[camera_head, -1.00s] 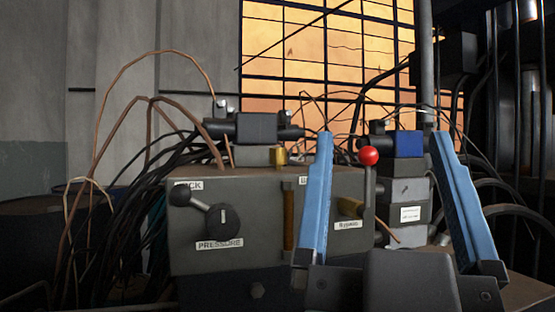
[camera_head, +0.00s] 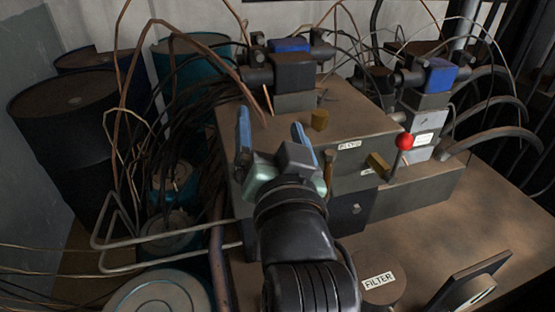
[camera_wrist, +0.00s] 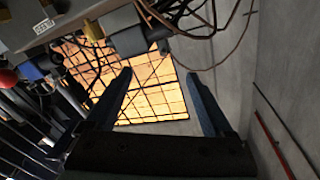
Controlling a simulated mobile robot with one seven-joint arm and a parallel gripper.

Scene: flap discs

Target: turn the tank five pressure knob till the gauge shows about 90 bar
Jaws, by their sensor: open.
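My gripper (camera_head: 272,128) is open and empty, with its blue fingers pointing up toward the left front of the grey control box (camera_head: 400,179). Both fingers also show in the wrist view (camera_wrist: 158,92). The pressure knob is not visible now; my gripper and wrist cover the left part of the box front.
A red-ball lever (camera_head: 404,141) and brass-coloured fittings (camera_head: 378,164) stand at the box's right. A cap marked FILTER (camera_head: 379,282) is right of my arm. Barrels (camera_head: 75,120), cables and bent pipes crowd the left. The bench (camera_head: 490,215) is fairly clear at right.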

